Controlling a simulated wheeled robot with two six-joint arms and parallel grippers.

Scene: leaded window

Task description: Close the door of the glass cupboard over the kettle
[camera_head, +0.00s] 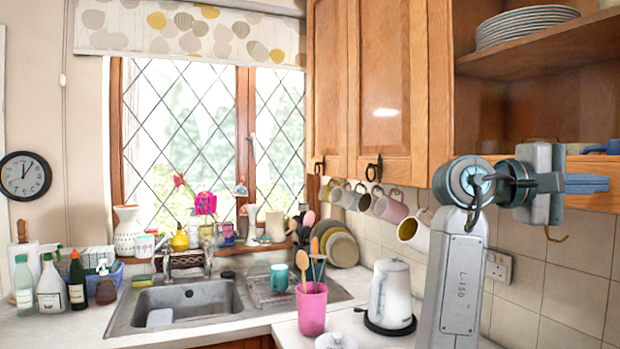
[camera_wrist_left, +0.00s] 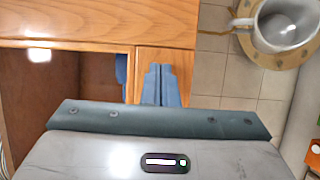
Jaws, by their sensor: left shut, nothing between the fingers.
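The wooden wall cupboard (camera_head: 431,80) hangs above the white kettle (camera_head: 390,295). Its two panelled doors at the left (camera_head: 385,75) look shut, with dark handles at their lower edges. The section to their right stands open, showing a shelf (camera_head: 540,52) with stacked plates (camera_head: 527,27). I cannot see a door across this opening; it may be outside the picture. My left gripper (camera_head: 588,184) is shut and empty, its blue fingers pointing right, before the cupboard's lower edge. In the left wrist view the fingers (camera_wrist_left: 160,84) overlap the wood; contact cannot be told. My right gripper is not in view.
Mugs hang on hooks under the cupboard, including a yellow-lined one (camera_head: 413,231) close to my left arm. A blue item (camera_head: 601,147) sits in the open section. A pink utensil pot (camera_head: 312,309) stands on the counter beside the sink (camera_head: 185,302).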

